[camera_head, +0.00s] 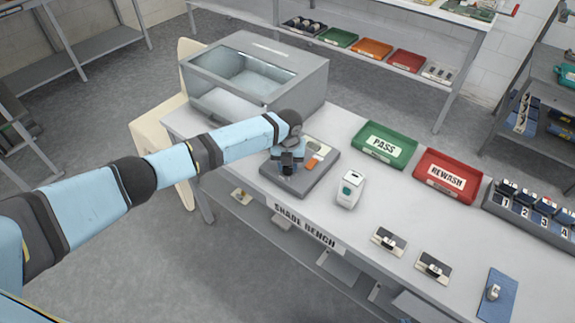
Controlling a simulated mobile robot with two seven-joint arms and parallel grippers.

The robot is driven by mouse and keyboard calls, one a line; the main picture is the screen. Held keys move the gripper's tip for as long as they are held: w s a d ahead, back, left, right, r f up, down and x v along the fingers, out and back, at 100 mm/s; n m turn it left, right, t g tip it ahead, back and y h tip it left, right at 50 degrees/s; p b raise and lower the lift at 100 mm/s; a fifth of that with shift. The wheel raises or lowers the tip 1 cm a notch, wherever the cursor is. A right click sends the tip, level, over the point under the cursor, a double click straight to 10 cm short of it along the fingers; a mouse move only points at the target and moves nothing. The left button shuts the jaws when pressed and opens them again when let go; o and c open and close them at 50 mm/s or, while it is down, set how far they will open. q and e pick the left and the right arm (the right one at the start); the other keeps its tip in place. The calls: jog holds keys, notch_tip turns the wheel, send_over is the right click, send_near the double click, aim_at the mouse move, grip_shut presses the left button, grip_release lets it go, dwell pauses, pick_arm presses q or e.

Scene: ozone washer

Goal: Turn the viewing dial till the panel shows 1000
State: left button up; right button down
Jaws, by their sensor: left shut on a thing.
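A flat grey unit (320,173) lies on the bench, with a small orange patch (312,163) and a round tan spot on its top. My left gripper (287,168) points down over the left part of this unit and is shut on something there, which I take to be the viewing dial. The dial itself is hidden by the gripper and wrist. I cannot read any number on the panel from here. My right gripper is not in view.
The bench (390,212) also holds a glass-topped grey chamber (308,85), a white device with a green circle (350,188), a green PASS tray (408,157), a red REWASH tray (462,196), a numbered rack (540,236), small cards and a blue mat (508,290).

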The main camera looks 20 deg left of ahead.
pick_arm(q)
jog(key=shift+m, duration=0.8)
jog(key=o, duration=0.9)
jog(key=shift+o, duration=0.2)
notch_tip(320, 180, up, 14)
jog(key=shift+b, duration=0.45)
jog(key=shift+d+f, duration=0.1)
jog(key=shift+f, duration=0.05)
